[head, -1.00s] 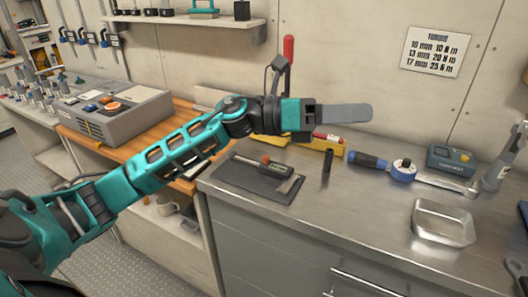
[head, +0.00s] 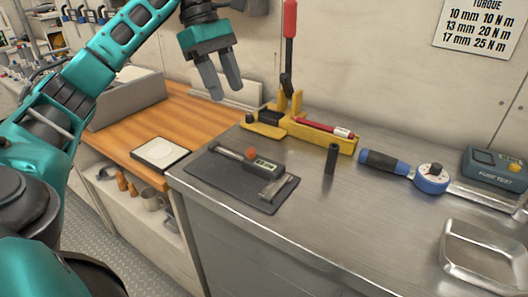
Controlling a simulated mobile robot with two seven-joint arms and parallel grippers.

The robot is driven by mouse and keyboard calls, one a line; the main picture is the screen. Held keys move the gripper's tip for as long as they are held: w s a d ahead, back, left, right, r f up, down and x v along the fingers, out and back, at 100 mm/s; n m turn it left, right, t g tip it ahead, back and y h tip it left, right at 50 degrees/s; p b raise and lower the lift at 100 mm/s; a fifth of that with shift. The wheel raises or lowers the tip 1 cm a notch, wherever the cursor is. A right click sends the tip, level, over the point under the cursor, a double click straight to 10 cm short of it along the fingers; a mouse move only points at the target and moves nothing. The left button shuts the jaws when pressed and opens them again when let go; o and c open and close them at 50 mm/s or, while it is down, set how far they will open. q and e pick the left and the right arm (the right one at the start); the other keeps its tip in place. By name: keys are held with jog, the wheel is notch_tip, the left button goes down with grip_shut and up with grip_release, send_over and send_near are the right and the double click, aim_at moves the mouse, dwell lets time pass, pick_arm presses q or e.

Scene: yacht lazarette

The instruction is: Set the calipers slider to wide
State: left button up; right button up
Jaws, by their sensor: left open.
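The calipers (head: 264,165) lie on a dark mat (head: 220,185) near the left end of the steel bench. They have a metal beam, a dark slider body with a small display, and an orange-red knob (head: 251,153) on the slider. Metal jaws show at the right end, close to the slider; the exact gap between them is too small to tell. My left gripper (head: 227,91) is open and empty, fingers pointing down, in the air above and behind the calipers. It touches nothing. My right gripper is out of view.
A yellow tool with a red upright handle (head: 290,20) stands behind the mat. A black cylinder (head: 332,158), a blue torque wrench (head: 430,178), a fuse tester (head: 495,168) and a metal tray (head: 485,255) are to the right. The bench front is clear.

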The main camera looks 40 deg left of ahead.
aim_at(251, 150)
pick_arm(q)
jog(key=b+x, duration=0.2)
jog(key=x, duration=1)
jog(key=shift+w+f+b, duration=0.15)
jog(key=shift+f+b, duration=0.2)
jog(key=shift+b, duration=0.05)
jog(key=shift+d+f, duration=0.25)
jog(key=shift+f, duration=0.15)
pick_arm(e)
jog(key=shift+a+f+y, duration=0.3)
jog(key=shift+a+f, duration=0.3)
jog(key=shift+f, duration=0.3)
pick_arm(q)
grip_shut()
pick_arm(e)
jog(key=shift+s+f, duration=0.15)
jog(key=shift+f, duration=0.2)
